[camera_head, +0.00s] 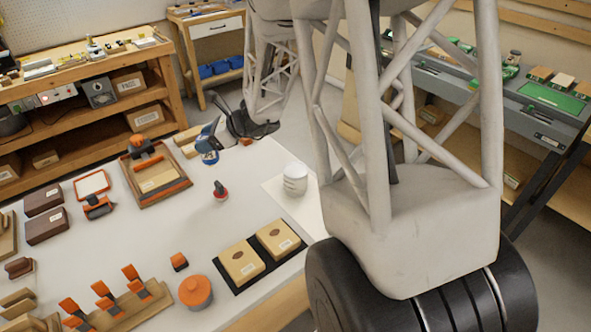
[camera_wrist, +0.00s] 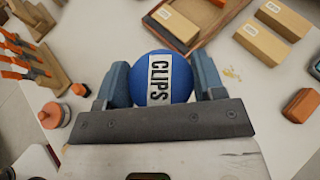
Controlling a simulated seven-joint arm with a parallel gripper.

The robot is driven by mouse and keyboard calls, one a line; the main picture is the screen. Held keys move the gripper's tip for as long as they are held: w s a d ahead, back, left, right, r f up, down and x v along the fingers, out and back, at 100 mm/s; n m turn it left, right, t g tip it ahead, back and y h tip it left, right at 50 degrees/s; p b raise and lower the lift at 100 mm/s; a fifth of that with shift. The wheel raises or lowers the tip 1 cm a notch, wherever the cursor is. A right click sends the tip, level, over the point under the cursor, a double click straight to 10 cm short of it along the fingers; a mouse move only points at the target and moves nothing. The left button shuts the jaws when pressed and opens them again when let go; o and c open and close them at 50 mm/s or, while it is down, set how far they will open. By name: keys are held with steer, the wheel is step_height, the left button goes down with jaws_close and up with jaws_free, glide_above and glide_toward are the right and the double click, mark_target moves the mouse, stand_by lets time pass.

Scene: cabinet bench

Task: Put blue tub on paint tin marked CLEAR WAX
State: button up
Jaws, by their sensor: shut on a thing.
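The blue tub, round with a white label reading CLIPS, sits between the fingers of my gripper (camera_wrist: 163,80) in the wrist view. My gripper is shut on this blue tub (camera_wrist: 183,82). In the head view the blue tub (camera_head: 207,152) hangs at my gripper (camera_head: 213,138), apparently above the white bench near its far edge. No CLEAR WAX label is readable in either view. A white round container (camera_head: 295,179) stands on a pale sheet to the right; I cannot tell whether it is the paint tin.
An orange-topped round container (camera_head: 196,291) stands near the front edge, beside a rack with orange clamps (camera_head: 104,297). Two tan boxes (camera_head: 241,262) lie on a black mat. A wooden tray (camera_head: 155,178) stands at the back. The bench middle is mostly free, with one small red-based object (camera_head: 220,192).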

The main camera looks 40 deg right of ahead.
steer(key=s+d+r+m+t+h, duration=0.15)
steer(key=s+d, duration=0.45)
steer(key=d, duration=0.6)
steer(key=m+t+h, duration=0.2)
steer(key=m, duration=0.1)
glide_above(295, 169)
steer(key=shift+s+r, duration=0.15)
steer(key=shift+r, duration=0.15)
steer(key=shift+f, duration=0.1)
steer(key=shift+f, duration=1.9)
steer(key=shift+f, duration=0.15)
steer(key=shift+f, duration=1.85)
steer(key=shift+f, duration=0.1)
